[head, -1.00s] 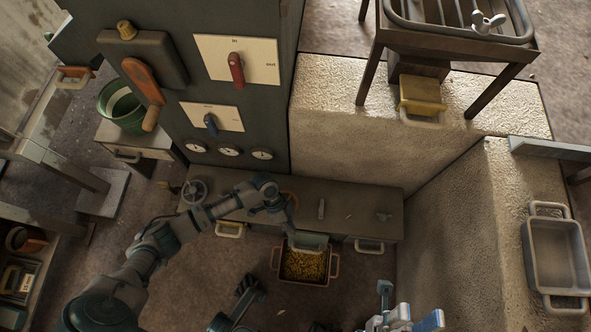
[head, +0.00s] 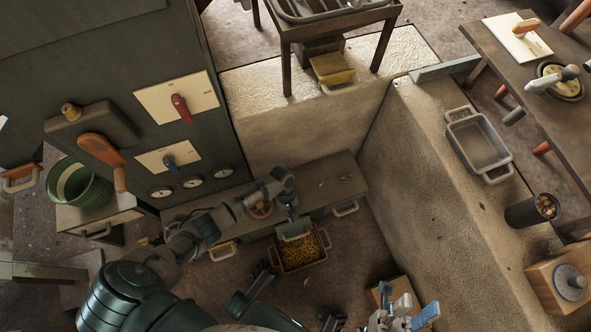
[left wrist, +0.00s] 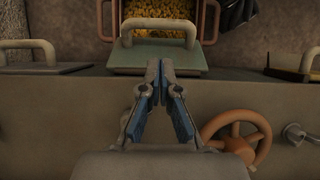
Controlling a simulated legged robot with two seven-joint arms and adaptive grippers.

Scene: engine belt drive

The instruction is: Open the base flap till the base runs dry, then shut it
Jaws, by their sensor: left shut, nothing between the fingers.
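The base flap, a grey-green plate with a pale bar handle (head: 296,235), sits at the front edge of the long low base (head: 335,185). It also shows in the left wrist view (left wrist: 155,58), apparently tilted outward. A pan (head: 300,258) holding yellow grains lies right below it and is partly hidden by the flap. My left gripper (head: 293,218) is shut and empty, its fingertips (left wrist: 160,66) over the flap's inner edge. I cannot tell whether they touch it. My right gripper (head: 405,314) is at the bottom edge, partly cut off, far from the flap.
A reddish handwheel (left wrist: 236,137) is on the base, right of my left gripper in the left wrist view. Pale handles (head: 345,208) flank the flap. A dark panel with red (head: 181,108) and blue (head: 170,162) levers stands left. A stone ledge (head: 440,190) bounds the right.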

